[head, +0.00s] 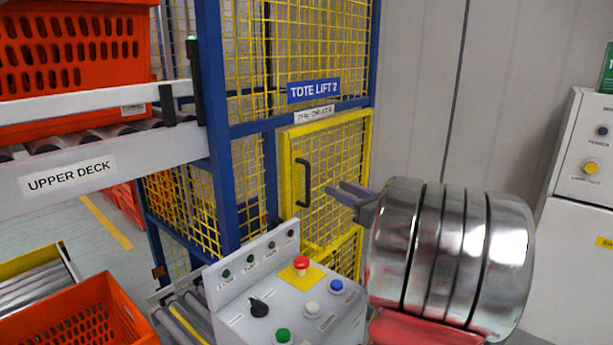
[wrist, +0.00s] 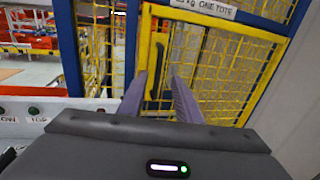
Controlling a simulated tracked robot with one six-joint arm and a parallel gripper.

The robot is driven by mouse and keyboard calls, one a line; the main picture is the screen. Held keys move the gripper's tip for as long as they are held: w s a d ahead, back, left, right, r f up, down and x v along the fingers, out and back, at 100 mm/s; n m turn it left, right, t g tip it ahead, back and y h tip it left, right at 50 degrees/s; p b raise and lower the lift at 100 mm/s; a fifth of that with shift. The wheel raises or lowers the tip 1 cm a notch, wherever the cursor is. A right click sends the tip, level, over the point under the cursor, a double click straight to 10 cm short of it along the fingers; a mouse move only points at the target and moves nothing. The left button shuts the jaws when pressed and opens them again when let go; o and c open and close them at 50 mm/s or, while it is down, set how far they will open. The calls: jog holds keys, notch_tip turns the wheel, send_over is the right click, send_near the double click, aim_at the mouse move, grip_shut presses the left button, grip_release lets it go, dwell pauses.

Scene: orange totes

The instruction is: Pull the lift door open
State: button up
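The lift door (head: 338,175) is a yellow-framed mesh panel in the blue frame of the tote lift, below the "TOTE LIFT 2" sign. It looks closed. Its black vertical handle (head: 302,183) is on the left side of the door. My gripper (head: 345,193) is to the right of the handle in the head view and apart from it. In the wrist view, the two purple fingers of my gripper (wrist: 162,80) are spread with a gap between them, pointing at the door (wrist: 205,70). The dark handle (wrist: 156,60) shows between the fingers, beyond their tips. Nothing is held.
A control panel (head: 275,295) with several buttons and a red knob stands below the door. The upper deck conveyor (head: 120,165) with orange totes (head: 75,55) is at left. Another orange tote (head: 85,318) sits lower left. A white cabinet (head: 575,185) stands at right.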

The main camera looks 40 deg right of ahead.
aim_at(309, 175)
jog(key=w, duration=0.4)
jog(key=w+d, duration=0.1)
jog(key=w, duration=0.8)
jog(key=shift+w+d, duration=0.2)
jog(key=shift+w, duration=0.2)
jog(key=shift+c, duration=0.7)
grip_shut()
jog(key=shift+a, duration=0.15)
